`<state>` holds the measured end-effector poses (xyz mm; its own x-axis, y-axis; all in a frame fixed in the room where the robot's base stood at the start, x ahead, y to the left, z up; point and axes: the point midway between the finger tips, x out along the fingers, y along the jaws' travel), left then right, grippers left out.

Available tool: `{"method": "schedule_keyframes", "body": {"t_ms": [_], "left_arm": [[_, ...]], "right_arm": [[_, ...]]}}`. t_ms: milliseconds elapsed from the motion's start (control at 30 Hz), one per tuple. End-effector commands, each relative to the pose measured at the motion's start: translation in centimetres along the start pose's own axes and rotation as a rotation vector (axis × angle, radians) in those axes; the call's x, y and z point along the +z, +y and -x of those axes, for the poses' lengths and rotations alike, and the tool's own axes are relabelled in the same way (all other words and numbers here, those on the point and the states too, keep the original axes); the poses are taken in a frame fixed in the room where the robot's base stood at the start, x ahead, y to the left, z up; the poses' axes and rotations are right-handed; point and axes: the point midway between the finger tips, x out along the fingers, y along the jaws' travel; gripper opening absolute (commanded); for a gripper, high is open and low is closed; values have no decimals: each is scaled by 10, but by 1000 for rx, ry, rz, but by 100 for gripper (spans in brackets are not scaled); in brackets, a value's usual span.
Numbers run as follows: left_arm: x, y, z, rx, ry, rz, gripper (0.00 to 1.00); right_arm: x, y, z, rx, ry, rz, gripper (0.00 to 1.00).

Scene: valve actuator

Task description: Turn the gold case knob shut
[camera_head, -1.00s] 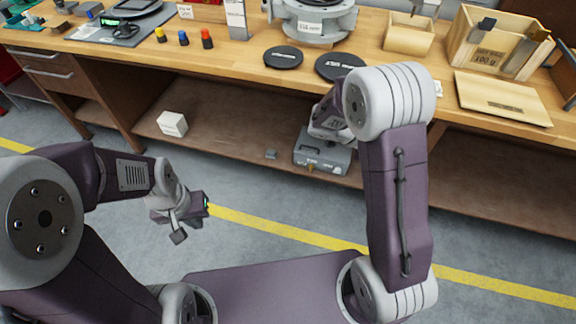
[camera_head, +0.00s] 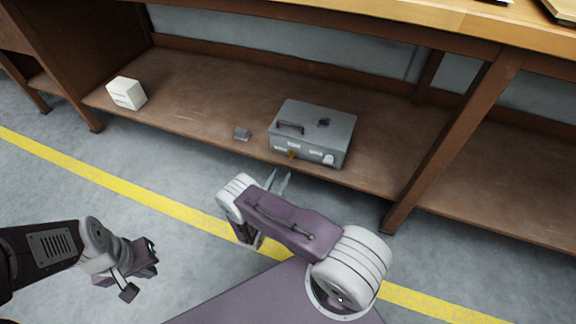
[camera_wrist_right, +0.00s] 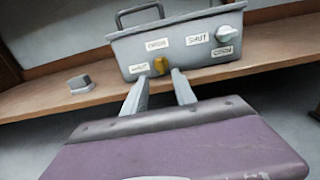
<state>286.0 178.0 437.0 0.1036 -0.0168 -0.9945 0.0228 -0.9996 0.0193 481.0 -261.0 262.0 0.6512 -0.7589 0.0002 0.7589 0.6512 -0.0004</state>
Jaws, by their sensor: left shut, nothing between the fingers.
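The grey case (camera_head: 314,128) sits on the low shelf, its labelled front facing me. The gold knob (camera_head: 292,154) is on the left of that front; in the right wrist view the gold knob (camera_wrist_right: 160,65) stands roughly upright, an OPEN label above it and a SHUT label to its left. My right gripper (camera_head: 280,174) is open and empty in front of the case; in its wrist view the fingertips (camera_wrist_right: 158,76) are spread just below and to either side of the knob. I cannot tell whether they touch it. My left gripper (camera_head: 138,272) is shut and empty, away at lower left.
A white knob (camera_head: 328,159) with its own SHUT and OPEN labels is on the right of the case front. The worktop (camera_head: 400,12) overhangs above.

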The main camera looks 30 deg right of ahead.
Motion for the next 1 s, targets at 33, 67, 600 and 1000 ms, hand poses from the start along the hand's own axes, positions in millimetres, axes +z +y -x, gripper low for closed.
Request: {"method": "schedule_keyframes", "body": {"t_ms": [33,67,600,1000], "left_arm": [[0,0,-3,0,0,0,0],[0,0,-6,0,0,0,0],[5,-1,-50,0,0,0,0],[5,-1,-49,0,0,0,0]], "right_arm": [[-1,0,-4,-2,0,-1,33],[-2,-1,-8,-4,0,-1,33],[0,-1,-90,-2,1,0,33],[1,-1,-90,-2,1,0,0]]}}
